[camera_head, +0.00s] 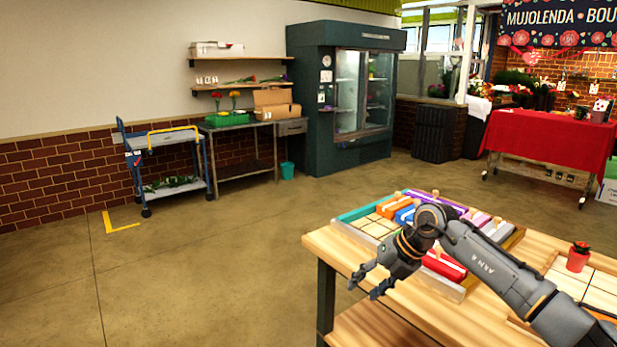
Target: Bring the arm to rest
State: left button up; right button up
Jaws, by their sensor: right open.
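My right arm reaches in from the lower right over the wooden table (405,318). My right gripper (366,284) is open and empty near the table's left edge, with its fingers pointing left and down. The arm's wrist hides part of a tray (351,216) with several coloured blocks in it, among them an orange one (393,205) and a red one (443,266). My left gripper is not in view.
A red pot (578,257) stands at the table's right. A blue-and-yellow cart (165,140), a workbench (245,162) and a dark flower fridge (305,100) line the far wall. A red-covered table (550,140) stands at the back right. The floor left of the table is clear.

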jog(key=a+f+m+t+y, duration=0.2)
jog(key=a+f+m+y, duration=0.5)
jog(key=f, duration=0.6)
jog(key=s+d+f+m+t+h, duration=0.25)
jog(key=f+m, duration=0.25)
jog(key=f, duration=0.4)
jog(key=s+d+f+m+t+h, duration=0.2)
jog(key=s+d+f+m, duration=0.25)
jog(key=f, duration=0.35)
jog(key=s+d+f+m+t+h, duration=0.25)
jog(key=f+m, duration=0.35)
jog(key=f, duration=0.3)
jog(key=s+d+f+m+g+h, duration=0.2)
jog(key=s+d+f+m, duration=0.1)
jog(key=s+f, duration=0.55)
jog(key=s+d+f+m+g+h, duration=0.15)
jog(key=s+f, duration=0.35)
jog(key=s, duration=0.7)
jog(key=s+d+f+m+g+h, duration=0.2)
jog(key=s+d+f+m+g, duration=0.1)
jog(key=s+f, duration=0.55)
jog(key=s+f+m+g, duration=0.2)
jog(key=s+g, duration=0.2)
jog(key=s, duration=1.6)
jog(key=shift+d+m+p, duration=0.3)
jog(key=shift+m+p, duration=0.05)
jog(key=shift+m, duration=0.05)
